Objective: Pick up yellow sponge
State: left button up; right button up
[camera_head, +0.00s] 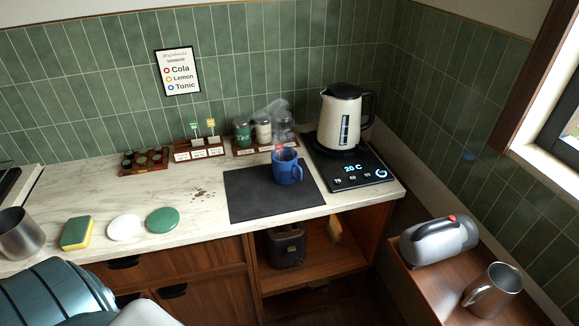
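The yellow sponge (77,233) lies on the marble counter at the left, near its front edge. Its top is green and its side facing right is yellow. It stands free, with a white round disc (125,228) to its right. Part of my own body, teal and white, shows at the bottom left, in front of the counter. No fingertips of my left or right gripper are in view.
A steel cup (20,235) stands left of the sponge. A green disc (162,220) lies right of the white one. A black mat (250,205) holds a blue mug (287,172), with a kettle (343,115) behind right. The counter behind the sponge is clear.

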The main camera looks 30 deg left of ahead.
aim_at(78, 230)
jog(key=u, duration=2.5)
jog(key=z, duration=0.1)
jog(key=i+l, duration=0.05)
